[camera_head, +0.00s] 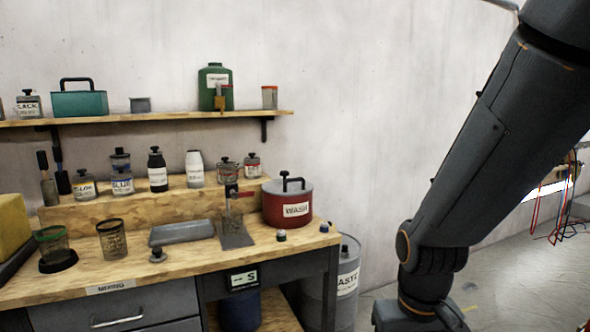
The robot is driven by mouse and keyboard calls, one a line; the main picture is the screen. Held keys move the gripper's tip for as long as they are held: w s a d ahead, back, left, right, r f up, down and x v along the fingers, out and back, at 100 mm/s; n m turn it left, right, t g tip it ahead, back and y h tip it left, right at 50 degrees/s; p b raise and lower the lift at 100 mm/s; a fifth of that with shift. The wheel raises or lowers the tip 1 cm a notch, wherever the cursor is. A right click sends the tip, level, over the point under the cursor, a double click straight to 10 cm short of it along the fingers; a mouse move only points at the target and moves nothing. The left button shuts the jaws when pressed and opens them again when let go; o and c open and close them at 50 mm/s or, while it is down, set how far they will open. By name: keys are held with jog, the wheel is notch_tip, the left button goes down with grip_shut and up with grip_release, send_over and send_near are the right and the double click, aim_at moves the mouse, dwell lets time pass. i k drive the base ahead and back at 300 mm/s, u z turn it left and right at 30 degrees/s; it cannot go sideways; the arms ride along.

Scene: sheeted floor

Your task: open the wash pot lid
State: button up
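The wash pot (272,210) is a red pot with a white WASH label, standing at the right end of the wooden bench. Its grey lid (275,190) sits on top, with a dark arched handle (293,179). The lid looks shut on the pot. My arm comes down the right side of the picture, to the right of the pot and apart from it. My gripper is cut off below the bottom edge, so its fingers are not seen.
A labelled drum (347,285) stands on the floor beside the bench. Jars line the raised step (120,210); a shelf (160,116) hangs above. Wall space above the pot is clear.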

aim_at(293, 186)
jog(key=u, duration=0.45)
jog(key=i, duration=0.65)
jog(key=u, duration=0.6)
